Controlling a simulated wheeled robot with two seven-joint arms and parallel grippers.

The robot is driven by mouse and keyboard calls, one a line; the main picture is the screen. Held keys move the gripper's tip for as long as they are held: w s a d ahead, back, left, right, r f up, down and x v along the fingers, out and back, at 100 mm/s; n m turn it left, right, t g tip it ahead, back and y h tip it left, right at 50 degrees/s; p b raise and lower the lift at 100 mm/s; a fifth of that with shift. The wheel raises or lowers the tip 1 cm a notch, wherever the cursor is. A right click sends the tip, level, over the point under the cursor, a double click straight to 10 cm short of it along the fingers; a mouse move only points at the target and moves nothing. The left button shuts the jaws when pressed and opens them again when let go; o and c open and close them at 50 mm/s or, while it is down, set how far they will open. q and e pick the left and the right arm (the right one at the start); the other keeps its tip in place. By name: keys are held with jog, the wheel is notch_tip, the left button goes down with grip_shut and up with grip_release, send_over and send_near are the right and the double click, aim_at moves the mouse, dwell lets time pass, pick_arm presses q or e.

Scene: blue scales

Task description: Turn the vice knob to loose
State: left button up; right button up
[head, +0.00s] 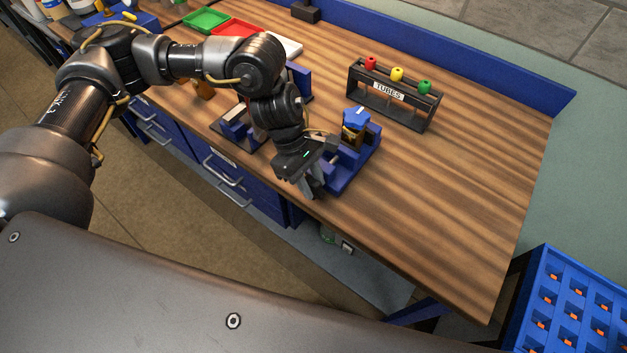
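A blue vice (352,172) sits on the wooden bench near its front edge. A dark and amber piece with a blue top (355,122) stands upright at the vice. My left gripper (314,189) is at the vice's front left side, pointing down by the bench edge. The vice knob cannot be made out; the gripper covers that side of the vice. Whether the fingers are open, or touch anything, cannot be told. My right gripper is out of view.
A black rack labelled TUBES (390,96) with red, yellow and green caps stands behind the vice. Blue equipment (236,127) is partly hidden left of my forearm. Green (206,20) and red (236,30) trays lie farther back. The bench's right side is clear. A blue crate (570,300) is at lower right.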

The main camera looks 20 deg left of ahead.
pick_arm(q)
jog(key=shift+s+d+f, duration=0.1)
jog(key=shift+d+f, duration=0.1)
jog(key=shift+f, duration=0.4)
grip_shut()
jog(key=h+b, duration=0.1)
jog(key=b, duration=0.2)
jog(key=shift+a+f, duration=0.1)
jog(key=shift+f, duration=0.2)
jog(key=shift+r+b, duration=0.15)
jog(key=shift+b, duration=0.2)
jog(key=shift+r+g+h, duration=0.25)
jog(key=shift+g+h, duration=0.05)
grip_release()
